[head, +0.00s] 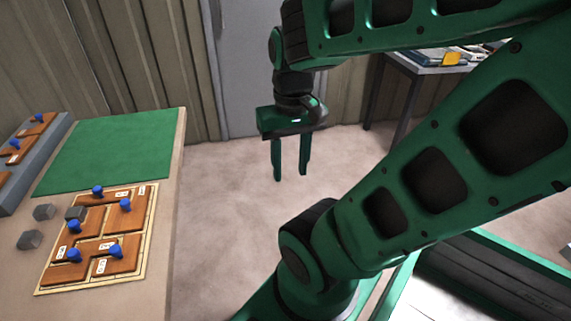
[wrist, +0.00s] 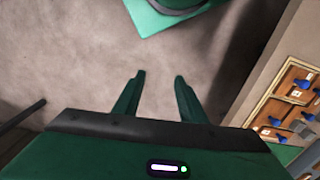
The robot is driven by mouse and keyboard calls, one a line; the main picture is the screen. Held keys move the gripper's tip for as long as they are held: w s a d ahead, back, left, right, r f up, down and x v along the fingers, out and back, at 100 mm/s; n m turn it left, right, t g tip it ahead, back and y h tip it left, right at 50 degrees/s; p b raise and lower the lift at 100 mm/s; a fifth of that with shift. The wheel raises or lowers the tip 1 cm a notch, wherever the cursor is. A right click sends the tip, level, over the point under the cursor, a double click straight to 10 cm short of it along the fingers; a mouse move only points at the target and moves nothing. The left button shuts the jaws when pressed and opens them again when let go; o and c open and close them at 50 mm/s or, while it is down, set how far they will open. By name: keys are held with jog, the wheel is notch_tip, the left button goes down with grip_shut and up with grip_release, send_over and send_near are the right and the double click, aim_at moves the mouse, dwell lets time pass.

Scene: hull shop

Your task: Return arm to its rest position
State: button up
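My gripper (head: 291,160) hangs from my green arm in the middle of the head view, fingers pointing down over bare floor. Its two green fingers are apart with nothing between them. In the wrist view my gripper (wrist: 157,88) also shows open and empty, with floor beyond the fingertips. It is to the right of the work table and touches nothing. My arm's upper links fill the right side of the head view.
The table (head: 170,165) at left bears a green mat (head: 120,148), a framed board (head: 143,255) with brown pieces and blue knobs, and grey blocks (head: 30,240). A grey rack (head: 50,150) stands at its far left. Another table (head: 425,67) is at back right. Floor (head: 225,220) between is clear.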

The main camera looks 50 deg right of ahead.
dwell(0.4)
jog(key=shift+w+f, duration=0.3)
jog(key=shift+w, duration=0.35)
dwell(0.5)
